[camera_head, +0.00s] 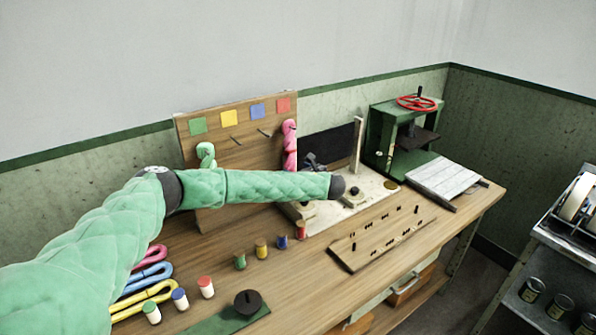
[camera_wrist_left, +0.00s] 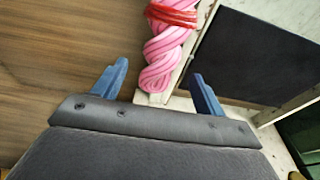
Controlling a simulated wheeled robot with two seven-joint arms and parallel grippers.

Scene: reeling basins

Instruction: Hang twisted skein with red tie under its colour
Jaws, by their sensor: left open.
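My right gripper is out of view.
Pink, blue and yellow looped skeins (camera_head: 150,272) lie on the bench at left, partly behind my arm. A holed wooden plank (camera_head: 385,238) and a green press (camera_head: 402,130) are to the right.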

